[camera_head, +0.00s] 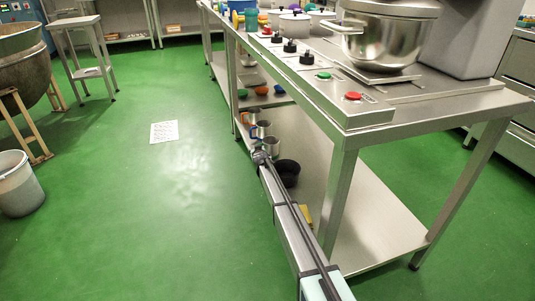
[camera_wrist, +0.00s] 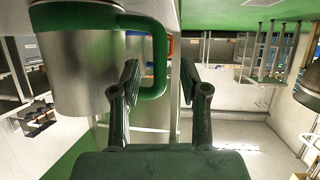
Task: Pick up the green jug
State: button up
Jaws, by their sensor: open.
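The green jug (camera_wrist: 75,75) has a brushed metal body, a green band and a green handle. It fills the upper left of the wrist view, which looks upside down. My gripper (camera_wrist: 160,80) is open, with the handle's upright part between its two fingers. I cannot tell whether a finger touches it. In the head view my gripper (camera_head: 260,157) is at the edge of the table's lower shelf, beside a metal jug (camera_head: 272,146). Its handle is hidden there, so its colour cannot be told.
Metal jugs with a blue handle (camera_head: 263,129) and an orange handle (camera_head: 250,116) stand farther along the lower shelf (camera_head: 365,232). A dark bowl (camera_head: 288,172) sits close to my arm. The tabletop (camera_head: 440,103) overhangs the shelf. Green floor (camera_head: 130,220) is open to the left.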

jog(key=shift+w+a+f, duration=0.1)
jog(key=shift+w+f, duration=0.05)
jog(key=shift+w, duration=0.25)
grip_shut()
